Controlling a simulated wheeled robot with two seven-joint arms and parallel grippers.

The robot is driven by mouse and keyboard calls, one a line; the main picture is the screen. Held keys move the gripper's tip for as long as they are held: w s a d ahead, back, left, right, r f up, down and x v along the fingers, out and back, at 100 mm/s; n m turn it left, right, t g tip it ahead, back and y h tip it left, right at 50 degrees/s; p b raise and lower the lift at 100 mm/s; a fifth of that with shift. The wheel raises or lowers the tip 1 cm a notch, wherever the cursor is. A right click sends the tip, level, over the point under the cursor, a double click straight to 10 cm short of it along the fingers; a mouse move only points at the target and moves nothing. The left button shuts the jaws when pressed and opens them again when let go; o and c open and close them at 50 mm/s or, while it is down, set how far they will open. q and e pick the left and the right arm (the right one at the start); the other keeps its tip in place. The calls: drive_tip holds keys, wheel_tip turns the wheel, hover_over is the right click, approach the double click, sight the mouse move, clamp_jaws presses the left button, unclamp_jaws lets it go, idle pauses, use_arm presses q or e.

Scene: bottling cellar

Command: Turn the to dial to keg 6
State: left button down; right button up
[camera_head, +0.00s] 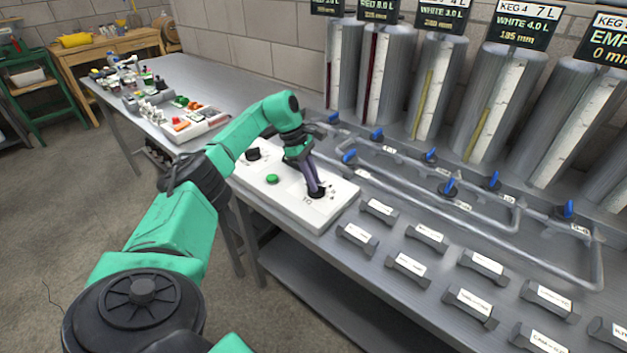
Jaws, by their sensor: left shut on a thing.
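The "TO" dial (316,193) is a small dark knob on a white control box (286,205) on the metal bench. My left gripper (314,186) comes down on it from above, with its fingers shut on the knob. The fingers cover much of the dial, so which keg its pointer marks cannot be read. A green button (272,179) and a second black dial (253,154) sit on the same box, farther left. My right gripper is not in view.
Steel kegs (437,90) with level gauges and signs stand along the wall. Pipes with blue valve handles (449,187) run in front of them. Labelled grey blocks (408,268) stand at the right front. A tray (205,128) of small items lies farther left.

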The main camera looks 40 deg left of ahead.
use_arm(q)
drive_tip(key=shift+r, duration=0.15)
drive_tip(key=c, duration=0.9)
unclamp_jaws()
drive_tip(key=p+v, duration=0.1)
drive_tip(key=v, duration=1.3)
drive_tip(key=shift+s+a+r+p, duration=0.1)
drive_tip(key=shift+a+r+p, duration=0.1)
drive_tip(key=shift+a+p, duration=0.1)
drive_tip(key=shift+f, duration=0.1)
